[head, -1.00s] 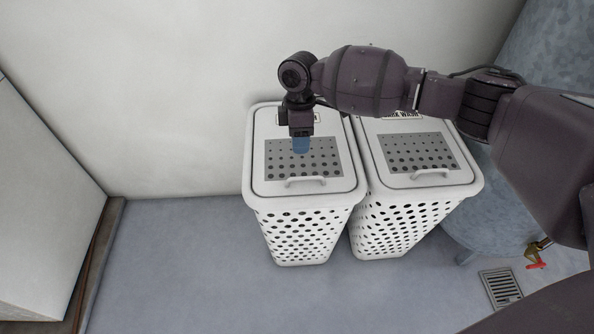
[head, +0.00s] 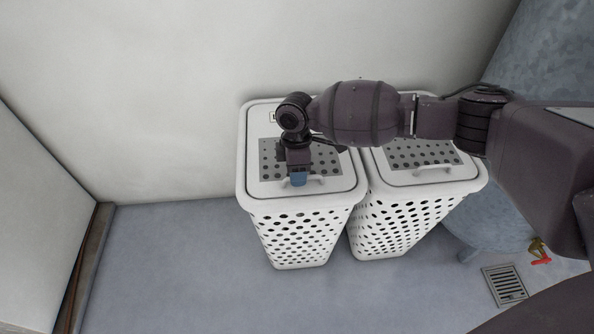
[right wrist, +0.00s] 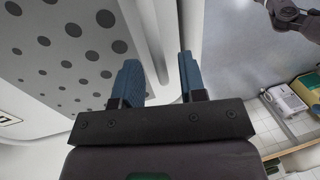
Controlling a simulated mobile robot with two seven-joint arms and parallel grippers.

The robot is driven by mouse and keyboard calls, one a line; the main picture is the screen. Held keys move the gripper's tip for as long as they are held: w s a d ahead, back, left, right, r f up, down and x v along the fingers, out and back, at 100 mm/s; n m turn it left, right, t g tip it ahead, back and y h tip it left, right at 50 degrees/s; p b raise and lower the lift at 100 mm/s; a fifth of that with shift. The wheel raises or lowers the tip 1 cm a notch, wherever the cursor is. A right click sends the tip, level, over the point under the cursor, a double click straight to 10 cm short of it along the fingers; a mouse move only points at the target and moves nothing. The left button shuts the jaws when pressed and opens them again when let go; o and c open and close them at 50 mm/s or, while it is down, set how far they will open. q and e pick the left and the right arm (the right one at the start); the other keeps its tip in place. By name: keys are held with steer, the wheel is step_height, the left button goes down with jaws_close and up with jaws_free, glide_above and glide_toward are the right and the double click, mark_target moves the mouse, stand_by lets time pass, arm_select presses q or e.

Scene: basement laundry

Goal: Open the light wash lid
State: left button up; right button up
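The left hamper's white lid (head: 257,176) is shut, with a grey perforated panel (head: 268,150); its label is mostly hidden behind my right arm. Its small white handle (head: 317,182) is at the front edge, partly covered by the gripper. My right gripper (head: 298,180) points down over the handle. In the right wrist view its two blue fingers (right wrist: 160,80) are apart, and a white bar (right wrist: 153,45), which looks like the handle, shows between or just beyond them. I cannot tell whether they touch it. My left gripper is out of view.
The right hamper (head: 405,215) stands close beside, its lid shut and partly under my right arm. A wall is directly behind both. A blue-grey tank (head: 550,110) with a red-handled tap (head: 541,258) stands at the right. The floor (head: 180,260) at left is clear.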

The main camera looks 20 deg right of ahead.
steer(key=shift+c, duration=0.2)
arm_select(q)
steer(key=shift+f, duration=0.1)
arm_select(e)
jaws_close()
steer(key=shift+r, duration=0.1)
